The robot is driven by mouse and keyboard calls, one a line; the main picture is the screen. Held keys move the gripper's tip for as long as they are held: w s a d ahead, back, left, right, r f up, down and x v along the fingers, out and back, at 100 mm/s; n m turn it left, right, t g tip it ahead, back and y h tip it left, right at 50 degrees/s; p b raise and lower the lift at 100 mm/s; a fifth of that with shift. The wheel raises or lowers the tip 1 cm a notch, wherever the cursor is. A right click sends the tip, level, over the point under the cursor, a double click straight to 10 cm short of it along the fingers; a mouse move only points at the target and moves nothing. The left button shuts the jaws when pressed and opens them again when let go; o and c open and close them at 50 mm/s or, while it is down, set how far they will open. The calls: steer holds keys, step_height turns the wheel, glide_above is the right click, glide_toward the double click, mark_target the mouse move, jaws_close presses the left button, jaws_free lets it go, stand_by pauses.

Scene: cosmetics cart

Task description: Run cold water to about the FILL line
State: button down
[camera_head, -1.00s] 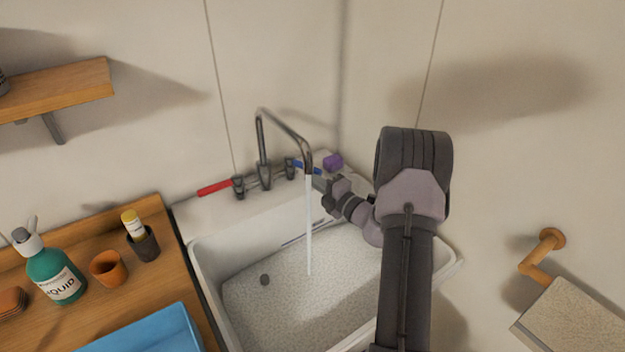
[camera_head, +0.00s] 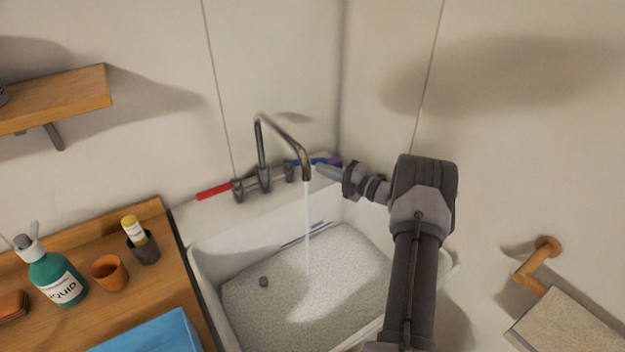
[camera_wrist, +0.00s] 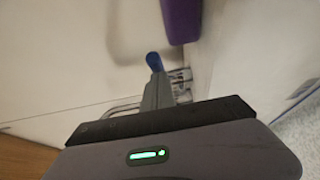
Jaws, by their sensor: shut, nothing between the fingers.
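A steel tap (camera_head: 262,150) with a curved spout stands at the back of the white sink (camera_head: 205,262). A stream of water (camera_head: 307,225) falls from the spout into the sink. The blue cold lever (camera_head: 318,161) points right; the red lever (camera_head: 213,190) points left. A dark line mark (camera_head: 303,235) is on the sink's back wall, just above the grey speckled surface; its lettering is unreadable. My gripper (camera_head: 320,169) is shut and empty beside the blue lever. In the wrist view the blue lever tip (camera_wrist: 154,61) shows just past the fingers (camera_wrist: 157,88); contact is unclear.
A wooden counter at left holds a green bottle (camera_head: 58,280), an orange cup (camera_head: 110,272), a dark cup (camera_head: 145,250) and a blue tray (camera_head: 150,335). A wall shelf (camera_head: 60,95) is above.

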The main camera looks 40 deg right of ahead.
mark_target(325, 162)
steer(key=shift+w+d+b, duration=0.3)
steer(key=shift+w+d, duration=0.75)
steer(key=shift+w, duration=0.15)
